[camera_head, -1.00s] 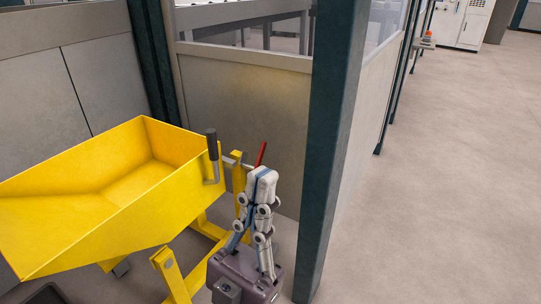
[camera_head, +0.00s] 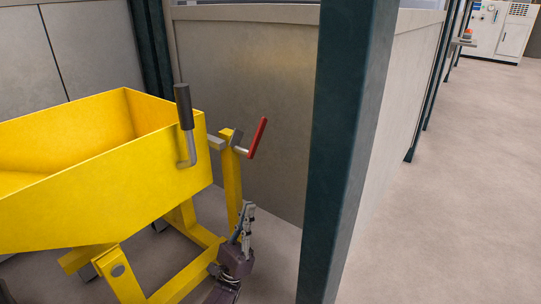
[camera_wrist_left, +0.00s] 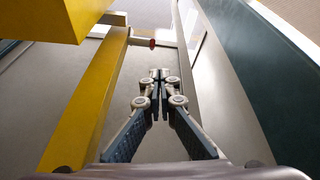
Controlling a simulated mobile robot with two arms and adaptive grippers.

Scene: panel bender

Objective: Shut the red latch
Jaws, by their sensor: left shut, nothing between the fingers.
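The red latch (camera_head: 257,137) is a red-handled lever on top of the yellow upright post of the tipping cart, tilted up and to the right. It also shows as a small red end in the left wrist view (camera_wrist_left: 143,43), above and left of the fingers. My left gripper (camera_head: 248,208) is below the latch, beside the yellow post, and apart from both. In the left wrist view its fingers (camera_wrist_left: 159,75) are together with nothing between them. My right gripper is in neither view.
The yellow cart bin (camera_head: 110,195) with a black-gripped handle (camera_head: 184,115) fills the left side. A dark green post (camera_head: 345,150) stands close on the right. A grey panel (camera_head: 250,100) is behind the latch. Open floor (camera_head: 460,200) lies beyond the post.

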